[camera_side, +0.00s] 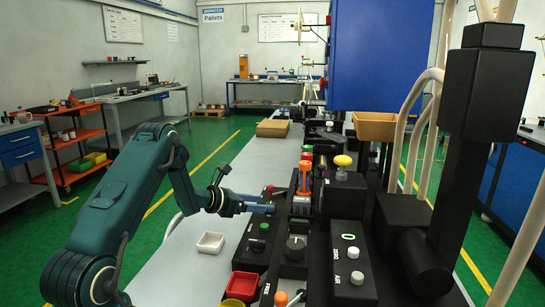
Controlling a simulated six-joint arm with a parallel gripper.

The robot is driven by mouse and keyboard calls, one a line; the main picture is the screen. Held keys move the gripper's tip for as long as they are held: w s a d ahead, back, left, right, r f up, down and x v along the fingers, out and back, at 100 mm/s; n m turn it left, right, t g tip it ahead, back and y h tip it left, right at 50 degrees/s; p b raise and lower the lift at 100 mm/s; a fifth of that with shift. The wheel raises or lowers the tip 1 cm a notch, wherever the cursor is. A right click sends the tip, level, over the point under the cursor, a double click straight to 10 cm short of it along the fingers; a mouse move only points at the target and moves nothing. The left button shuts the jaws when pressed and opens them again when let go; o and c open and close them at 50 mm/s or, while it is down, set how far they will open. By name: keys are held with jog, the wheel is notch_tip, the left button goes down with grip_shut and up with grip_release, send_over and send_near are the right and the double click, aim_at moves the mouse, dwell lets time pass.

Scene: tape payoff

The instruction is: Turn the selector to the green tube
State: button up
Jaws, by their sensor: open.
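My gripper (268,208) is open at the end of the teal arm, with its pale blue fingers pointing right toward the black machine. The fingertips are close to the machine's left edge, and I cannot tell whether they touch anything. An upright orange piece (305,178) stands beyond the fingertips. No green tube can be clearly made out.
A panel with a green "0" display (349,237) is at the right. A white dish (210,242), a red bin (242,285) and an orange-topped knob (281,298) are nearer. A tall black post (455,160) stands right.

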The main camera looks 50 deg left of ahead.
jog(key=shift+x, duration=1.25)
grip_shut()
jog(key=shift+d, duration=0.1)
jog(key=shift+w+n+y, duration=0.1)
jog(key=shift+n+y, duration=0.4)
jog(key=shift+y, duration=0.1)
jog(key=shift+d+n+y, duration=0.15)
jog(key=shift+n+y, duration=0.75)
jog(key=shift+y, duration=0.1)
